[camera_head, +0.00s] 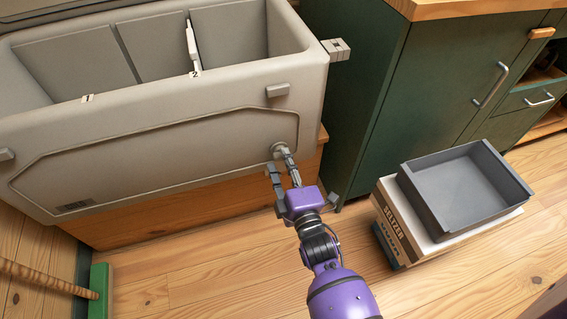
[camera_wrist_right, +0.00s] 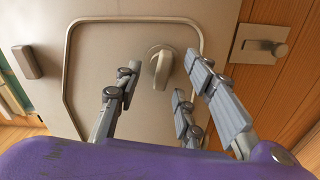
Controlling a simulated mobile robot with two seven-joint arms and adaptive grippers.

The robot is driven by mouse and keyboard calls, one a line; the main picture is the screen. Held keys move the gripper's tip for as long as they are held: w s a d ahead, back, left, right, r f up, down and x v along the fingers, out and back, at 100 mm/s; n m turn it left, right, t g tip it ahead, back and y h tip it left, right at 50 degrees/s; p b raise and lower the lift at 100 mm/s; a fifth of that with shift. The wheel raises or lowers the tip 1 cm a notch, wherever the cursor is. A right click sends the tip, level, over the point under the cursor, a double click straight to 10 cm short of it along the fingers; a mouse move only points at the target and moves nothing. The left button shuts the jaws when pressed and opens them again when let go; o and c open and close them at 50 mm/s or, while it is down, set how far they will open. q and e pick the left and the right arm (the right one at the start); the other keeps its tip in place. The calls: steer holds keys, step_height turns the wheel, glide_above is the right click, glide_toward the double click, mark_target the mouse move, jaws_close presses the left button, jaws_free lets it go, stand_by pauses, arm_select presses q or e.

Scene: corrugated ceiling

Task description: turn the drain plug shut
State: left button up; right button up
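The drain plug (camera_head: 279,150) is a round grey knob low on the right end of the cooler's front wall (camera_head: 150,150). In the right wrist view the plug (camera_wrist_right: 159,67) shows a raised grip bar standing roughly upright in the picture. My right gripper (camera_head: 281,163) reaches it from the front. I cannot tell how deep the plug sits between the fingertips. My left gripper is not in view.
The open cooler stands on a wooden base (camera_head: 150,218), with dividers (camera_head: 193,45) inside. A green cabinet (camera_head: 425,95) is close on the right. A grey tray (camera_head: 465,190) rests on a seltzer box (camera_head: 400,225) on the floor. Floor in front is clear.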

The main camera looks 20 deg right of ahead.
steer(key=shift+w, duration=0.35)
jaws_close()
steer(key=shift+m, duration=0.3)
steer(key=shift+d+m+p, duration=0.15)
steer(key=shift+m+p, duration=1.4)
steer(key=shift+m, duration=2.2)
steer(key=shift+d+m+p, duration=0.15)
steer(key=shift+m+p, duration=1.4)
steer(key=shift+m, duration=2.2)
